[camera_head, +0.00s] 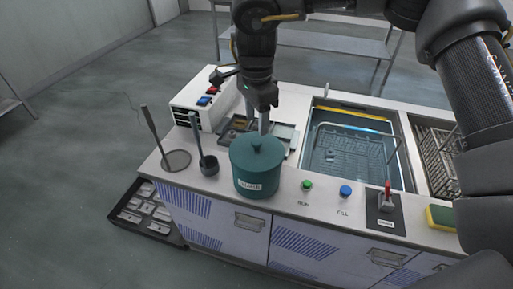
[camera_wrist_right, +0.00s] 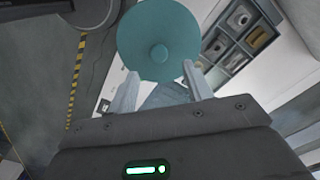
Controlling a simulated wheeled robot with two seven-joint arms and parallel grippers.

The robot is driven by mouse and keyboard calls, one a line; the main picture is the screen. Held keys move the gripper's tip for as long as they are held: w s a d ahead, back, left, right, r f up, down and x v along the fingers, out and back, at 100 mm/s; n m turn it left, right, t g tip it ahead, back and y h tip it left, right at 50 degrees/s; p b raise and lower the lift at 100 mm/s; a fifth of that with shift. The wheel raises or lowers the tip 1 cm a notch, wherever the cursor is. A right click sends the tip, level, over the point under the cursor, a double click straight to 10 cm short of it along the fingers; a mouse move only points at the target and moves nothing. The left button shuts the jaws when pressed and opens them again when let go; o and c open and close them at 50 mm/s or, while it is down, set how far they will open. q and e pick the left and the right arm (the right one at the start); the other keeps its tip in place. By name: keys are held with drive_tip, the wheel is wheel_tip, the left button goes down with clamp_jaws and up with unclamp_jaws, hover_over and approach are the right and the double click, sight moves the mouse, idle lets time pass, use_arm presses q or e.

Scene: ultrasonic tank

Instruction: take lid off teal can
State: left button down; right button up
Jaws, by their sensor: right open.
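The teal can (camera_head: 254,182) stands upright on the counter, with a white label on its front. Its teal lid (camera_head: 270,155) is on top, with a small round knob (camera_head: 257,144) in the middle. The lid also shows from above in the right wrist view (camera_wrist_right: 180,30), with its knob (camera_wrist_right: 159,53) facing the camera. My right gripper (camera_head: 263,124) points down just behind the lid in the head view. Its two fingers (camera_wrist_right: 160,85) are apart and empty, with the knob beyond the gap between their tips. My left gripper is in neither view.
Behind stands a white control box (camera_head: 200,100). A compartment tray (camera_wrist_right: 222,68) lies near the can. Right are buttons, a red-handled switch (camera_head: 387,190) and the water tank (camera_head: 312,150).

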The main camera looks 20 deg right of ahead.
sight(257, 141)
drive_tip(key=shift+f, duration=0.8)
wheel_tip(257, 141, down, 4)
drive_tip(key=shift+s+f+p, duration=0.1)
drive_tip(key=shift+f+p, duration=0.1)
drive_tip(key=shift+p, duration=0.8)
drive_tip(key=shift+f, duration=0.2)
drive_tip(key=c, duration=1.1)
drive_tip(key=shift+o, duration=0.2)
drive_tip(key=shift+r, duration=0.15)
